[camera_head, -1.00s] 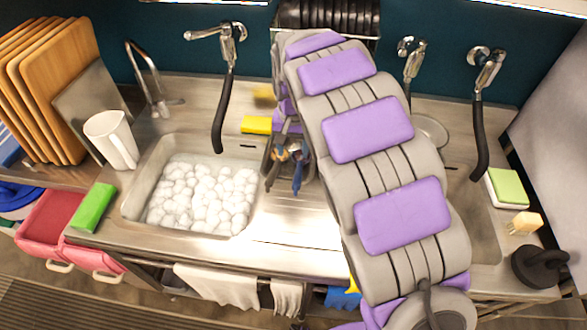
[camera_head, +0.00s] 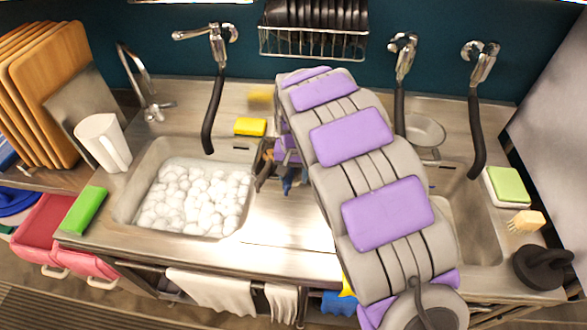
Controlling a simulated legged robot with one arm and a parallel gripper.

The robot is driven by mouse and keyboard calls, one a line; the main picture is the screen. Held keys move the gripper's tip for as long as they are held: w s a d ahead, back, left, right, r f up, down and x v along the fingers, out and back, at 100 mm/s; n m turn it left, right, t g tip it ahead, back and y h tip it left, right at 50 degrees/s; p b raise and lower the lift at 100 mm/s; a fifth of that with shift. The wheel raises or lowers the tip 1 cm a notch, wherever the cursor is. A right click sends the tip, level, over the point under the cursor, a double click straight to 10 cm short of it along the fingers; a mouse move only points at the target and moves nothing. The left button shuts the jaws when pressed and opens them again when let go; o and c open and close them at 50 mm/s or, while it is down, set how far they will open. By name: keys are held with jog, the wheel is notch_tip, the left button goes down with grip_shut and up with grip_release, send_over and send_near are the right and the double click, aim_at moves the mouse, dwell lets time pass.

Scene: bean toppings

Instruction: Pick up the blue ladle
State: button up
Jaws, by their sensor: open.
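The blue ladle (camera_head: 288,184) shows only as a small blue piece in a dark utensil holder (camera_head: 262,180) between the two sinks. Most of it is hidden behind my arm and gripper. Other utensils with tan and blue parts stand beside it, hard to tell apart. My gripper (camera_head: 285,165) is open and sits over the holder at the ladle's upper end. Its fingertips are small and partly hidden, and I cannot tell whether they touch the ladle.
The left sink (camera_head: 128,194) is full of white foam. The right sink (camera_head: 482,235) is partly behind my arm. A yellow sponge (camera_head: 250,127) lies behind the holder. Black-hosed taps (camera_head: 214,110) hang close by. A dish rack (camera_head: 312,45) is on the wall.

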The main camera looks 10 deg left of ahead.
jog(key=shift+a, duration=0.1)
jog(key=shift+c, duration=1.2)
jog(key=shift+a+f, duration=0.2)
jog(key=shift+a, duration=0.85)
jog(key=c, duration=0.4)
jog(key=shift+c, duration=1.1)
jog(key=shift+d, duration=0.25)
jog(key=shift+c, duration=0.6)
jog(key=shift+d+r, duration=0.15)
jog(key=shift+d, duration=0.55)
grip_shut()
jog(key=shift+a+r, duration=0.2)
jog(key=r, duration=0.1)
jog(key=a+r+p, duration=0.1)
jog(key=r, duration=0.1)
jog(key=shift+a+r, duration=0.1)
jog(key=shift+r, duration=0.1)
notch_tip(320, 180, up, 6)
jog(key=p, duration=0.1)
jog(key=shift+d+p, duration=0.2)
jog(key=shift+p, duration=0.1)
